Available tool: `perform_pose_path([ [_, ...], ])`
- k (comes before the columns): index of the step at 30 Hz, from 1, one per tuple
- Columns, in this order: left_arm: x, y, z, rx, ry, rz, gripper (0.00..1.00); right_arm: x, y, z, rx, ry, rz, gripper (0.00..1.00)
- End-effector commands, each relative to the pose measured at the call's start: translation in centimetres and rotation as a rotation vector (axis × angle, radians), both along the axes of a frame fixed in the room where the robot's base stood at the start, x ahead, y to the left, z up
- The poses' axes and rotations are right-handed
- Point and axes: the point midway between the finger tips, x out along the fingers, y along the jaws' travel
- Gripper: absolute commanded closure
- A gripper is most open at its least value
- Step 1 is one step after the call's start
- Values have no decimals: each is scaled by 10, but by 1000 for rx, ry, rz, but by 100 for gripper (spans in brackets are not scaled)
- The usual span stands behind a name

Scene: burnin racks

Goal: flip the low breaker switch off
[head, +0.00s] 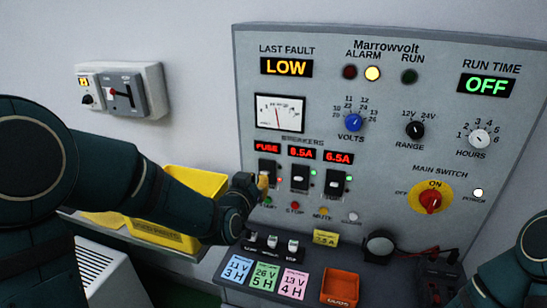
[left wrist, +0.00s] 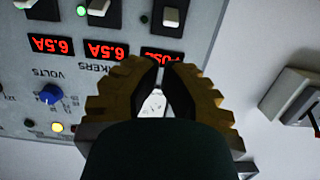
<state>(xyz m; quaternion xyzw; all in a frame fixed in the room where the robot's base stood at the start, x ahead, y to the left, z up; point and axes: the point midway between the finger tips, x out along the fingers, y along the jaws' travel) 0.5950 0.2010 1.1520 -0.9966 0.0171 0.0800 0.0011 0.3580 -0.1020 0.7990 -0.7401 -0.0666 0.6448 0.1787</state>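The grey Marrowvolt panel (head: 340,80) carries three breakers in a row. The left breaker (head: 266,165) sits under a red FUSE display; the middle (head: 299,177) and right (head: 335,184) ones sit under ampere displays. My right gripper is out of view.
A yellow bin (head: 190,185) stands left of the panel, behind my left arm. A wall switch box (head: 123,92) is at upper left. Coloured cards (head: 267,277), an orange tray (head: 340,288) and a dark meter (head: 437,270) are on the ledge below. A yellow main switch (head: 430,197) reads ON.

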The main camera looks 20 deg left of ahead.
Motion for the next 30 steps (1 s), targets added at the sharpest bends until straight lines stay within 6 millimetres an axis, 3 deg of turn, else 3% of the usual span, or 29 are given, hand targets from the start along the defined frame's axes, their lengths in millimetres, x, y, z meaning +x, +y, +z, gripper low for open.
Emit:
perform_pose_path([
  [14,6,0,1,1,-4,1,100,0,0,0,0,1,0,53],
  [30,86,-3,-12,1,-3,0,100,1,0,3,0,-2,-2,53],
])
